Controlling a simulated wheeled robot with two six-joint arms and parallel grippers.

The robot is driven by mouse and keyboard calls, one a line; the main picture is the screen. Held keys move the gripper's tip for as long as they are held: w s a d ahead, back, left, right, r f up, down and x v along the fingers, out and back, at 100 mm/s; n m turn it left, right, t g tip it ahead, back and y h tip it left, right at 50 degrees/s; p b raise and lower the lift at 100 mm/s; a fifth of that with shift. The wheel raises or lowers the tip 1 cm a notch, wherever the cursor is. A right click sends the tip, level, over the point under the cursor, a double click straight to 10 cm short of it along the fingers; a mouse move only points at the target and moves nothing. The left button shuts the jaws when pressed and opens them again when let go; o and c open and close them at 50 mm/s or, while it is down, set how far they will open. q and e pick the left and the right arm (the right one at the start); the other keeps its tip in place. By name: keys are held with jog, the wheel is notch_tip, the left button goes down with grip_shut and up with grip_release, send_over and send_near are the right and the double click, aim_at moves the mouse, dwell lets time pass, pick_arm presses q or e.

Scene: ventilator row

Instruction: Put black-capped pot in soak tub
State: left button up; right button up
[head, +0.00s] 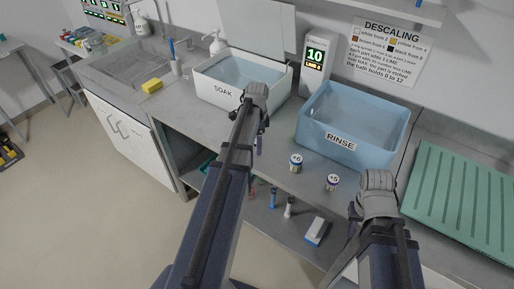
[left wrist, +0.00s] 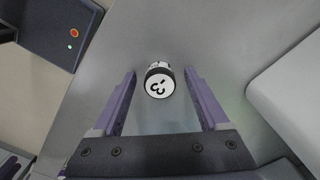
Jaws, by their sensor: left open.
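In the head view my left arm hides this pot; a purple finger of the left gripper (head: 259,145) shows beside the arm.
A blue rinse tub (head: 341,142) stands right of a display unit (head: 314,60) reading 10. Two other pots, one left (head: 296,163) and one right (head: 332,182), stand near the counter's front edge. A green ribbed mat (head: 460,195) lies right. A sink and yellow sponge (head: 152,85) are left.

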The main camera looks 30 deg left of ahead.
pick_arm(q)
grip_shut()
dwell(0.5)
jog(key=shift+r, duration=0.1)
